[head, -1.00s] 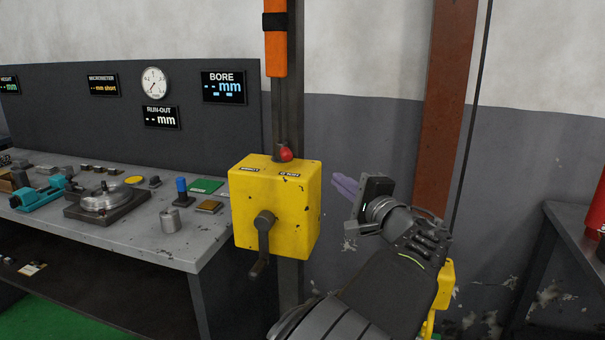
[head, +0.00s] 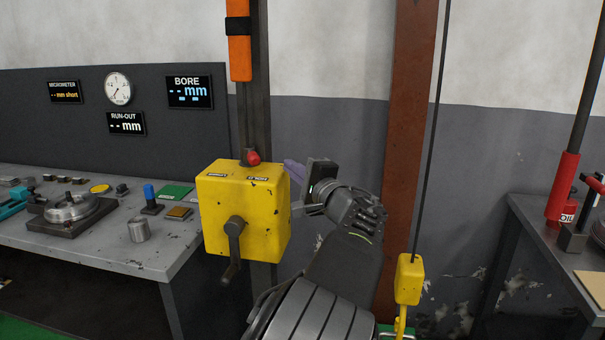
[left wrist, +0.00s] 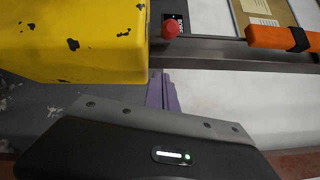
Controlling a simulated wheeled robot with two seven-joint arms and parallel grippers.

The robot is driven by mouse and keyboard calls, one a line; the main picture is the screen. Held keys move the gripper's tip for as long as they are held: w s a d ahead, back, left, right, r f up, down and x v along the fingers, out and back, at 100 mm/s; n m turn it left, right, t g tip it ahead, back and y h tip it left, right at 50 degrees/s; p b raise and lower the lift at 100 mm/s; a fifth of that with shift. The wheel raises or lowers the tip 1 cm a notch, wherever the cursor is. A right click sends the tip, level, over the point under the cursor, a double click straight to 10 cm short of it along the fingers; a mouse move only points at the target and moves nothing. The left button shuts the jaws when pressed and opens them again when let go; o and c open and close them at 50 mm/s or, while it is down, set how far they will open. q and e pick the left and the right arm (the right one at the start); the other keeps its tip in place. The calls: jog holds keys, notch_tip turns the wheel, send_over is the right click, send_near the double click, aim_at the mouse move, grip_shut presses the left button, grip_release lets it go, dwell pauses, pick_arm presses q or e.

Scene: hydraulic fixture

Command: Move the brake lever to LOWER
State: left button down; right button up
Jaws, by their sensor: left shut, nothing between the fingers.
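The brake lever, with its red knob (head: 252,158), stands at the top of the yellow winch box (head: 240,210). Small labels lie on the box top on either side; I cannot read them surely. My left gripper (head: 293,171) is shut and empty, its purple fingers at the upper right edge of the box, right of the knob. In the left wrist view the red knob (left wrist: 170,29) is above the closed fingers (left wrist: 160,92), apart from them. The lever's stem is mostly hidden there.
A crank handle (head: 234,235) hangs on the box front. An orange post part (head: 239,48) is above. A workbench (head: 95,225) with gauges is left. A yellow hook block (head: 408,280) hangs on a cable at right, before another bench (head: 550,225).

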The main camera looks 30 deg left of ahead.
aim_at(271, 174)
pick_arm(q)
jog(key=x, duration=0.3)
jog(key=shift+s+a+r, duration=0.1)
jog(key=shift+s+a, duration=0.1)
jog(key=shift+s+a+r, duration=0.25)
jog(key=shift+s+a, duration=0.4)
jog(key=shift+s, duration=0.35)
jog(key=shift+s+a, duration=0.35)
